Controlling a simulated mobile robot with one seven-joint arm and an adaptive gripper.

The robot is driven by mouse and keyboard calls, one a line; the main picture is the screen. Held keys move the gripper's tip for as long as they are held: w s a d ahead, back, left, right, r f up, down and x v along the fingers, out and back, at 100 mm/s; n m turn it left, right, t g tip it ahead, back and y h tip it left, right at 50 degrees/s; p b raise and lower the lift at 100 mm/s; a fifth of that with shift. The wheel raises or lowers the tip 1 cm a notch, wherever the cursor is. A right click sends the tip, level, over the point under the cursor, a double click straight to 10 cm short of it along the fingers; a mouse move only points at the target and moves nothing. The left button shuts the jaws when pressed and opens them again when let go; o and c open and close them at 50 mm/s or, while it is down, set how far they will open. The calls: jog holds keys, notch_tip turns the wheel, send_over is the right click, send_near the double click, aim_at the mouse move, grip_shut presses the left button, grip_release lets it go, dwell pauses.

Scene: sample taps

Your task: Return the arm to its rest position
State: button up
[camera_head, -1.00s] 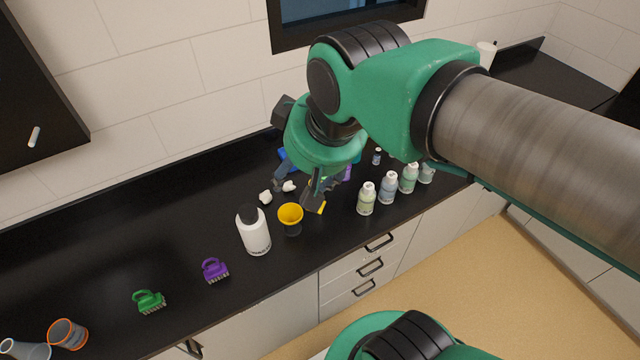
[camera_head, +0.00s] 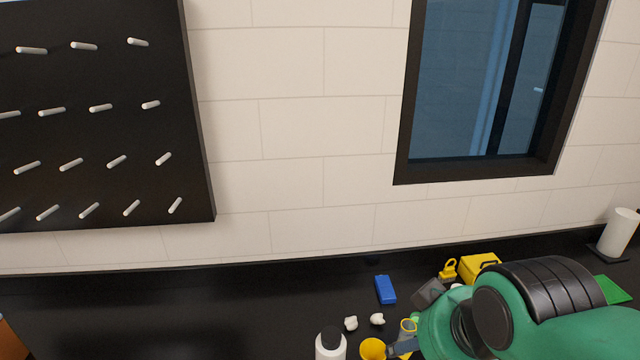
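My green and black arm (camera_head: 530,310) shows at the lower right in the head view, over the black counter. Its wrist is low and my gripper (camera_head: 402,346) points down to the left at the bottom edge, close to a yellow cup (camera_head: 372,349). The fingers are small and partly hidden by the wrist and the frame edge. Whether they are open or shut, or hold anything, cannot be told.
A white bottle (camera_head: 330,346) with a black cap stands left of the cup. Two white lumps (camera_head: 351,323), a blue block (camera_head: 385,289) and a yellow box (camera_head: 474,266) lie behind. A black pegboard (camera_head: 95,130) hangs at left. The counter's left part is clear.

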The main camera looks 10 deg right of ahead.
notch_tip(320, 180, down, 9)
jog(key=b, duration=0.8)
